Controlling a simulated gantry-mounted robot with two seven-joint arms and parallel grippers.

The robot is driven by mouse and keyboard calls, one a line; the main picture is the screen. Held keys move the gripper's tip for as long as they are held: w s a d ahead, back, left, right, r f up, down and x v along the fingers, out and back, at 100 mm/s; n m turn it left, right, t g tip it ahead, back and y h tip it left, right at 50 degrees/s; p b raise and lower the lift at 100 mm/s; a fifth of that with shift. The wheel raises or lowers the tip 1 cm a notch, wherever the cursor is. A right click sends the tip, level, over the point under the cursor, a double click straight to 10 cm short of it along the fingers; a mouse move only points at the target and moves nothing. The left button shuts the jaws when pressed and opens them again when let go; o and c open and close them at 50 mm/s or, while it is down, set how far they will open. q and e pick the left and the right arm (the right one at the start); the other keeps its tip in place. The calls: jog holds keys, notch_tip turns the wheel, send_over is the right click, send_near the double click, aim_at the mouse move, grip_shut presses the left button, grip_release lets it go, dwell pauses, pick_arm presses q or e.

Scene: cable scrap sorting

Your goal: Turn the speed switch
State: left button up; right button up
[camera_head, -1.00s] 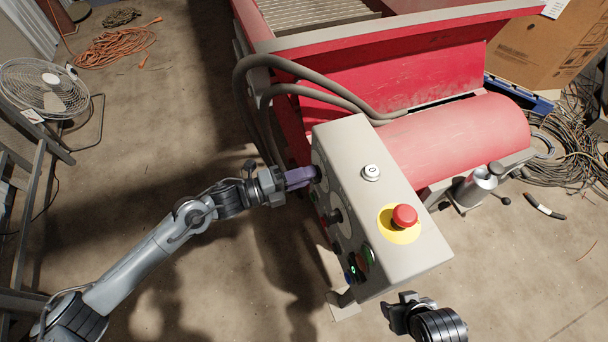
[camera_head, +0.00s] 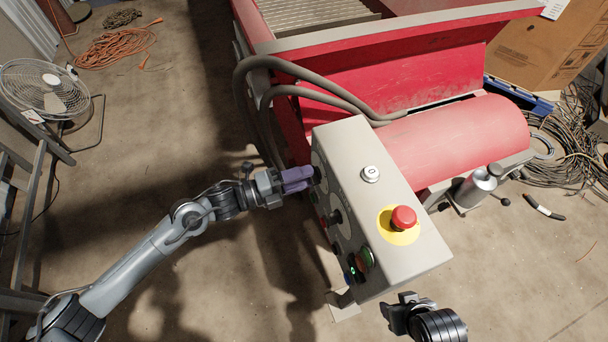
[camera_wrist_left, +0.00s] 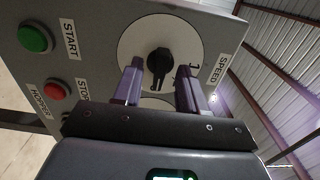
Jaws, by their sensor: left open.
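The speed switch is a black knob (camera_wrist_left: 160,62) on a round white dial (camera_wrist_left: 133,38) labelled SPEED, on the grey control box (camera_head: 410,240). My left gripper (camera_wrist_left: 158,84) is open, with one purple finger to each side of the knob in the left wrist view. A gap shows between each finger and the knob, and nothing is gripped. In the head view the left gripper (camera_head: 297,179) is at the box's left face and largely hides that dial. My right gripper (camera_head: 398,308) is low in the picture, below the box; its jaws are not clear.
A red emergency button (camera_head: 404,217) and a white button (camera_head: 371,174) sit on the box top. A green START button (camera_wrist_left: 36,38) and a red STOP button (camera_wrist_left: 56,89) are beside the dial. A red machine (camera_head: 455,138) stands behind; thick hoses (camera_head: 300,66) arch above the box.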

pick_arm(q)
jog(key=p+v, duration=0.3)
jog(key=v, duration=0.7)
jog(key=shift+a, duration=0.1)
